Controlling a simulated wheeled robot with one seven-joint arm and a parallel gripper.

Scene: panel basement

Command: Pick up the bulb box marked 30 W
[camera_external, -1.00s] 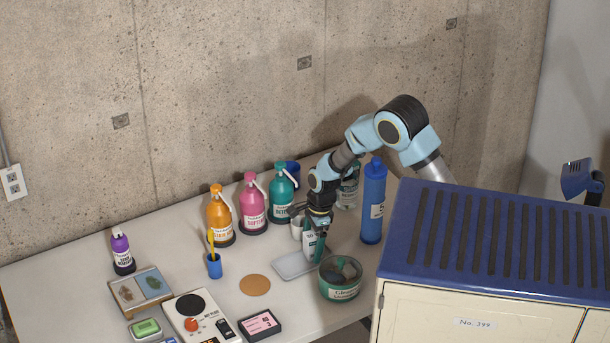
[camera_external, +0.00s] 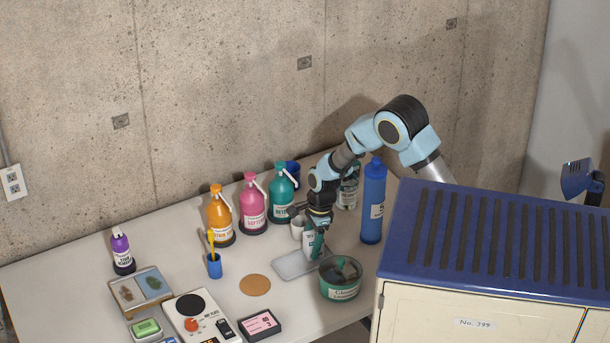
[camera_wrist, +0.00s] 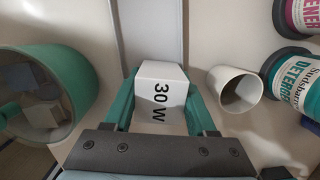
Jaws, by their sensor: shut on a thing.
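The white bulb box (camera_wrist: 160,92) marked "30 W" in black is between the two green fingers of my gripper (camera_wrist: 160,105) in the wrist view. The fingers press on its two sides. In the external view my gripper (camera_external: 315,240) is low over the right part of the table, with the box (camera_external: 308,243) partly hidden by a finger. The box is close to the grey tray (camera_external: 290,266); I cannot tell whether it touches anything below.
A round green container (camera_external: 340,290) with items inside stands right beside my gripper. Teal (camera_external: 282,205), pink (camera_external: 252,212) and orange bottles (camera_external: 219,220) stand behind. A blue bottle (camera_external: 373,210) stands to the right.

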